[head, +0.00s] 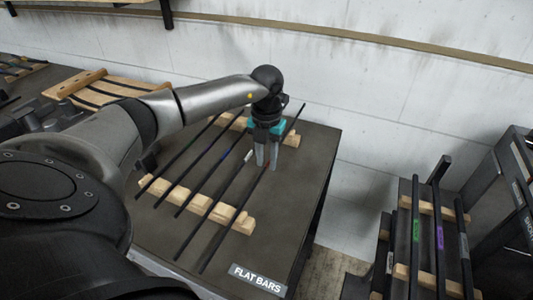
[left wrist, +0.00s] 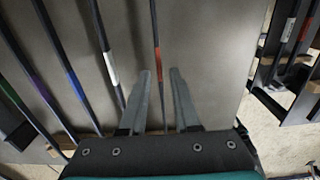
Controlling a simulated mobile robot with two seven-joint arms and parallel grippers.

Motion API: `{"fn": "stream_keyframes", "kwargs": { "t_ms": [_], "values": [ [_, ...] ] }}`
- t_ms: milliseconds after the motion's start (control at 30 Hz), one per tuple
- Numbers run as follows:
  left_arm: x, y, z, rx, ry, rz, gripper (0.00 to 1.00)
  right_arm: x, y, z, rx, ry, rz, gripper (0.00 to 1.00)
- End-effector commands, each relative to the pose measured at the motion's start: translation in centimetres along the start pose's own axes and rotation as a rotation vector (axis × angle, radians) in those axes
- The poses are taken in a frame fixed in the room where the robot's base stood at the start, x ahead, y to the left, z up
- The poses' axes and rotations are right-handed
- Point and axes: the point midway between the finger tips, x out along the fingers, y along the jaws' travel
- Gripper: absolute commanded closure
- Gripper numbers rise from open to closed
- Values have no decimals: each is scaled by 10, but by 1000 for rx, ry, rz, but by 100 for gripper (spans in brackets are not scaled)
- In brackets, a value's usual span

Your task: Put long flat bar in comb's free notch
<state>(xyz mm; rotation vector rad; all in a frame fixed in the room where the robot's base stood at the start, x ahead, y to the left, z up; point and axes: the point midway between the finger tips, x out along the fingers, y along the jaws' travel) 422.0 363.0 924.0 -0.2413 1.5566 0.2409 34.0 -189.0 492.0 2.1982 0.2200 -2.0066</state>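Several long dark flat bars lie across two notched wooden combs, near (head: 205,206) and far (head: 290,139), on the dark table. The rightmost bar (head: 238,222) has a red mark in the left wrist view (left wrist: 156,36). My left gripper (head: 266,166) points down over this bar. Its two fingers (left wrist: 161,78) are apart, with the bar running between them; contact cannot be told. The neighbouring bar (left wrist: 111,69) carries a white label. A second set of combs (head: 431,209) on the right also holds several bars, with green (head: 416,230) and purple labels. My right gripper is out of view.
A sign reading FLAT BARS (head: 257,280) is on the table's front right. A gap of floor (head: 325,262) separates the table (head: 312,165) from the right-hand stand. Another wooden rack with bars (head: 110,90) is at the back left. A pale wall stands behind.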

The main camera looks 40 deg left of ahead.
Motion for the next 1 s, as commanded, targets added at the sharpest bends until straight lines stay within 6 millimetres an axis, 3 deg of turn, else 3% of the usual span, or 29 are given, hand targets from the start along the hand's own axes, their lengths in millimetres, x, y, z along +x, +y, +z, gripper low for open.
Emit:
{"fn": "stream_keyframes", "kwargs": {
  "t_ms": [300, 467, 1000],
  "values": [
    [1, 0, -1, 0, 2, 1, 59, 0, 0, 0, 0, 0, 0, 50],
    [-11, 0, 0, 0, 0, 1, 59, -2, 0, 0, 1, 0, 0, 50],
    [-129, 0, 1, 0, -3, -1, 59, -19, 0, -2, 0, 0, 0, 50]
  ]
}}
